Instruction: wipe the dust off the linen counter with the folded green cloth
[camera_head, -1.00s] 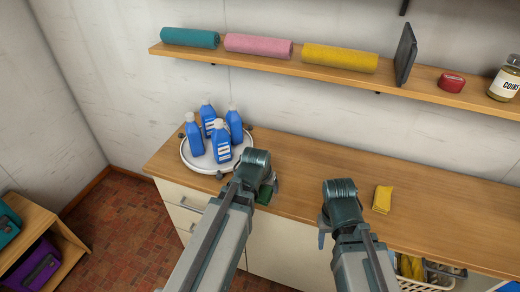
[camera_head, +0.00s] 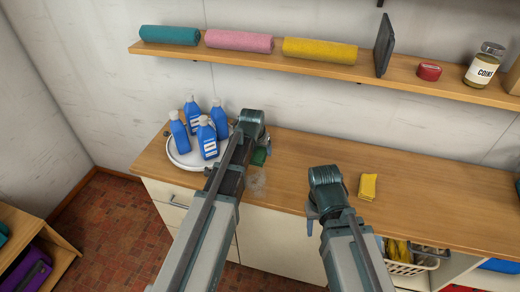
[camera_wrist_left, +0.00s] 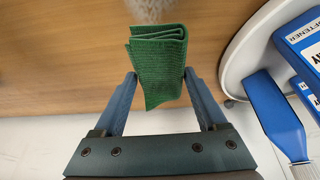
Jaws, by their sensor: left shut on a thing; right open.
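The folded green cloth (camera_wrist_left: 158,65) is pinched between the two blue fingers of my left gripper (camera_wrist_left: 160,84). In the head view the cloth (camera_head: 260,157) shows at the left gripper (camera_head: 264,147), over the counter just right of the round white tray. Whether it touches the wood is unclear. A grey dust patch (camera_head: 256,183) lies on the wooden counter (camera_head: 300,148), close to the cloth and nearer the front edge. Part of the dust (camera_wrist_left: 148,9) shows at the top of the left wrist view. My right gripper (camera_head: 314,217) is open near the counter's front edge; its fingers are partly hidden.
Several blue bottles (camera_head: 207,140) stand on the white tray (camera_head: 181,160), close left of my left gripper. A wall shelf (camera_head: 260,62) with rolled towels hangs above. The counter's right side is mostly clear.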

